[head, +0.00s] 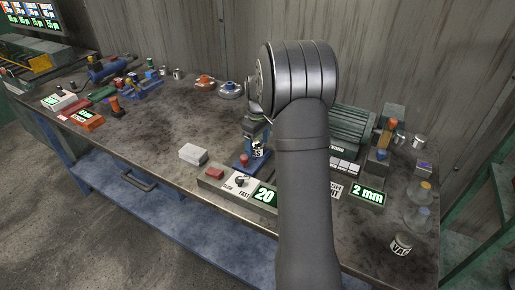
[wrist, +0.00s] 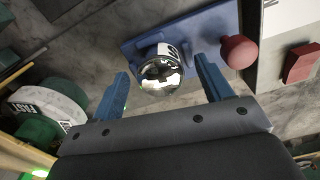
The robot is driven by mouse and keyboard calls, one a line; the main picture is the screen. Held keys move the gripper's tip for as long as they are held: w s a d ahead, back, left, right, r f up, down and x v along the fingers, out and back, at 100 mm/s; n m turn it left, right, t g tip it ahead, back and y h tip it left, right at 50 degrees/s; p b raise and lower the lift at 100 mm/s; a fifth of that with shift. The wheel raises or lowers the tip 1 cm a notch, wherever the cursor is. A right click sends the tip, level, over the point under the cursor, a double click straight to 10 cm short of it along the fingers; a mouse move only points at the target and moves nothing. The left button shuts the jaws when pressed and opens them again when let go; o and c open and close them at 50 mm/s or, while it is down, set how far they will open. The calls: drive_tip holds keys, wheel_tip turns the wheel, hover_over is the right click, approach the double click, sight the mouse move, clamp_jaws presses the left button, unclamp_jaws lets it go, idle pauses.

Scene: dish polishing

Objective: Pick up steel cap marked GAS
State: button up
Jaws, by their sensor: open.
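A shiny steel cap (wrist: 160,72) with a white label sits on a blue base plate (wrist: 205,25) in the wrist view. Its lettering is too partial to read there. In the head view a small labelled steel cap (head: 257,150) stands on the blue base beside a red knob (head: 244,160). My gripper (wrist: 160,66) is open, with one blue finger on each side of the cap and gaps visible. In the head view my arm hides most of the gripper.
The red knob (wrist: 238,52) stands close to the right finger. A control box with a green "20" display (head: 264,195) lies in front. A cap marked VAC (head: 401,244) stands at the bench's right front. A pale block (head: 193,154) lies to the left, with bare bench around it.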

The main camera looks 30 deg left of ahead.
drive_tip(key=shift+f, duration=0.1)
drive_tip(key=shift+c, duration=0.2)
drive_tip(key=c, duration=1.1)
drive_tip(key=shift+c, duration=0.2)
